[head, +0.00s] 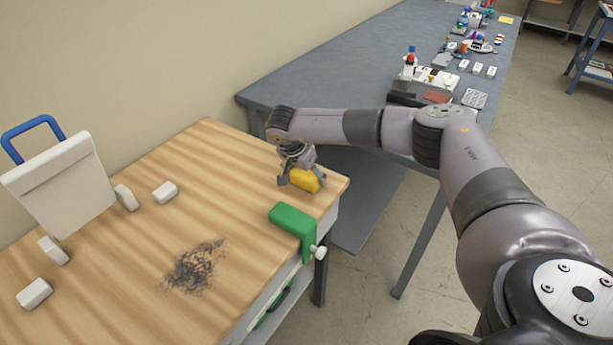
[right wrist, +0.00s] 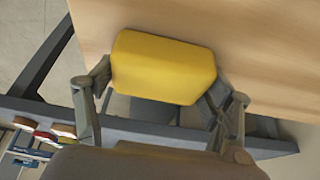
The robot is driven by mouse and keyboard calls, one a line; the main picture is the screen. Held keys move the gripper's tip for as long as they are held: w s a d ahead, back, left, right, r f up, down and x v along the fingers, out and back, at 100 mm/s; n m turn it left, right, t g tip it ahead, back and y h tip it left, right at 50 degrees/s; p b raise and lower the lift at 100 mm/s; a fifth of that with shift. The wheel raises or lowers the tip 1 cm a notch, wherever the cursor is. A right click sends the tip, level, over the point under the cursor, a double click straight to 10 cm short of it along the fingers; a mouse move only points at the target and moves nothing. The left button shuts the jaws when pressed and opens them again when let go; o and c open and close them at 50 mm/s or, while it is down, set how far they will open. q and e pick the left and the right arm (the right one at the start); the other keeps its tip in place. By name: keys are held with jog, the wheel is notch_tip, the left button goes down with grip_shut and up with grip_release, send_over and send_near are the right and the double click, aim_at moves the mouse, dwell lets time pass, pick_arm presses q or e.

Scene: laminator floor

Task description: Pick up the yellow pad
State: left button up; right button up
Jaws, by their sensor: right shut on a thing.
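The yellow pad (head: 306,180) is a small rounded block at the far right corner of the wooden table (head: 130,255). My right gripper (head: 299,180) is shut on it from above. In the right wrist view the pad (right wrist: 163,68) sits between the two fingers of my right gripper (right wrist: 160,85), with a finger at each side. The table top shows behind it. I cannot tell whether the pad still touches the table or hangs slightly above it. My left gripper is not in view.
A green clamp (head: 293,222) grips the table edge near the pad. White blocks (head: 165,192) and a white board with a blue handle (head: 62,185) stand at the left. A dark scribble (head: 195,266) marks the table. A long grey bench (head: 330,70) with several items runs behind.

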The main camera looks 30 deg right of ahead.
jog(key=shift+r, duration=0.1)
notch_tip(320, 180, up, 20)
jog(key=b, duration=0.2)
